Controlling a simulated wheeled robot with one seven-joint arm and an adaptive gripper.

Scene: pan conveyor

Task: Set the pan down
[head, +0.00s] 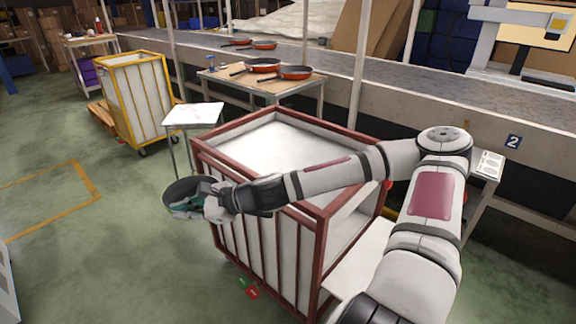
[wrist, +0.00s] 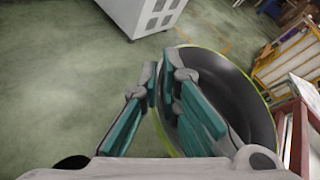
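The pan (head: 176,188) is dark and hangs in the air at the left side of the red-framed cart. It also shows in the wrist view (wrist: 240,85), with its dark inside facing the camera and a thin yellow-green rim. My gripper (wrist: 160,82) has its teal fingers on either side of the pan's near wall, one outside and one inside, closed on the rim. In the head view, my gripper (head: 190,203) overlaps the pan, so the exact contact is hidden there. The pan's handle is not clearly visible.
The red-framed cart (head: 322,212) with white lining stands beneath my arm. Behind the pan is a small white-topped stand (head: 193,115). A table (head: 300,88) bears orange pans before the conveyor (head: 420,88). A yellow cart (head: 137,98) stands farther left; the left floor is open.

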